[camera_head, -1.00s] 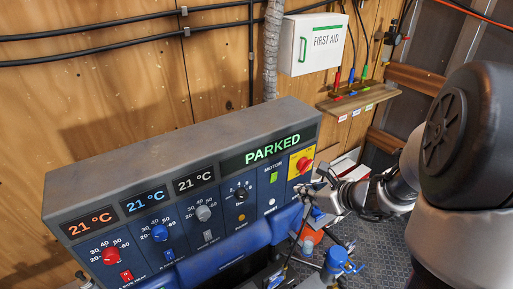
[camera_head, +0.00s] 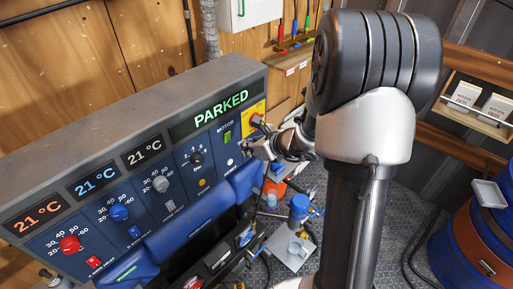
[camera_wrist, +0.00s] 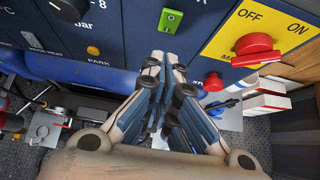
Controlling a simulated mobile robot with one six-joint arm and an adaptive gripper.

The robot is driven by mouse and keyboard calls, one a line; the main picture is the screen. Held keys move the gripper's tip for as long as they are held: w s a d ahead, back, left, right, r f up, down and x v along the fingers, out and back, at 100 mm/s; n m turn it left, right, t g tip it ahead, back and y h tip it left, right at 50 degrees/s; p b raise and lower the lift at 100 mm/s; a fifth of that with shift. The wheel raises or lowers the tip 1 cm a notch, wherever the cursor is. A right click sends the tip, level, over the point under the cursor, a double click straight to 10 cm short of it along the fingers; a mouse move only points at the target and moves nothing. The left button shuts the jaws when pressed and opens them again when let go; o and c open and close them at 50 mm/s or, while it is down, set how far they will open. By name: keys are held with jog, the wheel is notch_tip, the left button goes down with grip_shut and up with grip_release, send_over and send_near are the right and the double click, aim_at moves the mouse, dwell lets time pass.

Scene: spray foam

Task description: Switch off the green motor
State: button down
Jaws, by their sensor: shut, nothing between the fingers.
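The green motor switch (camera_head: 228,137) is a small lit rocker under the label MOTOR on the blue control panel, below the PARKED display. It also shows in the wrist view (camera_wrist: 170,20), at the top, just beyond my fingertips. My gripper (camera_head: 250,148) is close to the panel, a little right of and below the switch in the head view. In the wrist view my gripper (camera_wrist: 166,62) has its fingers together and empty, pointing toward the panel. A gap between fingertips and switch shows in the picture; its depth is hard to judge.
A red rotary switch (camera_wrist: 253,45) on a yellow OFF/ON plate (camera_wrist: 225,40) sits right of the green switch. A red button (camera_wrist: 213,82) is below it. Blue padding (camera_head: 200,215) runs along the panel's lower edge. Blue barrels (camera_head: 475,240) stand at the right.

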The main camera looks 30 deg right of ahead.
aim_at(228, 137)
jog(key=shift+w+a+f+p, duration=0.15)
jog(key=shift+w+a, duration=0.1)
jog(key=shift+w, duration=0.6)
jog(key=shift+w+a+p, duration=0.1)
jog(key=shift+w+a, duration=0.2)
jog(key=shift+w, duration=0.55)
jog(key=shift+w+a+f+p, duration=0.15)
jog(key=shift+w+a, duration=0.1)
jog(key=shift+w, duration=0.6)
jog(key=shift+r, duration=0.1)
jog(key=p, duration=0.2)
jog(key=r+p, duration=0.1)
jog(key=p, duration=0.1)
jog(key=shift+w+a+g, duration=0.2)
jog(key=shift+w+g, duration=0.15)
jog(key=shift+g, duration=0.05)
jog(key=shift+f+b, duration=0.4)
jog(key=shift+b, duration=0.15)
jog(key=shift+d+r, duration=0.1)
jog(key=shift+r+p, duration=0.55)
jog(key=shift+r, duration=0.2)
